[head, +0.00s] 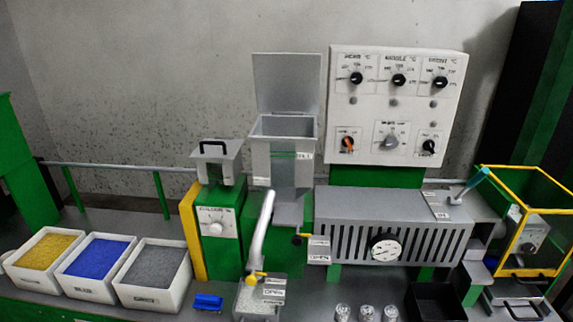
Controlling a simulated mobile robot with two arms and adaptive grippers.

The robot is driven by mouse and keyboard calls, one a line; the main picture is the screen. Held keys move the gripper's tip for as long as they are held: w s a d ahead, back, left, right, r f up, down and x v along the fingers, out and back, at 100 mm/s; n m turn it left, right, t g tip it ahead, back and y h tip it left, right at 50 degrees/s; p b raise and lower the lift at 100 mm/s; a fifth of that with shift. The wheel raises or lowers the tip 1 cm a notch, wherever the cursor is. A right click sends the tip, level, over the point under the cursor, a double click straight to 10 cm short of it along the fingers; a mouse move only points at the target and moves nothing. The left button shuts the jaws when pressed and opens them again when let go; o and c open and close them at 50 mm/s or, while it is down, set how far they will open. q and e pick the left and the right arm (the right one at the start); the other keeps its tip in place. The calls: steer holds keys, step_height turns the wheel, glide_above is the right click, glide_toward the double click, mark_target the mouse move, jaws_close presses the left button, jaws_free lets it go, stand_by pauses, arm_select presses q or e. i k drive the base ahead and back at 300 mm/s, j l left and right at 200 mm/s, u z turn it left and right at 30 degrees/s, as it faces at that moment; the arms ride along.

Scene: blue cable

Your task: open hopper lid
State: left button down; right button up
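The grey hopper (284,160) stands in the middle of the machine, behind the bench front. Its lid (287,84) is a flat grey panel standing upright at the back of the hopper's mouth, so the hopper is open at the top. The inside of the hopper shows only in part, and I cannot tell what is in it. Neither of my grippers is in view, and nothing touches the lid.
Bins of yellow (47,251), blue (98,258) and grey pellets (152,268) stand at the left. A control panel (395,110) and slotted barrel housing (390,222) are at right. A blue object (208,301) lies in front.

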mark_target(286, 84)
steer(key=u, duration=1.95)
steer(key=i+l+z, duration=0.25)
steer(key=z, duration=0.2)
steer(key=i+l+z, duration=0.1)
steer(key=i+z, duration=0.35)
steer(key=k, duration=0.1)
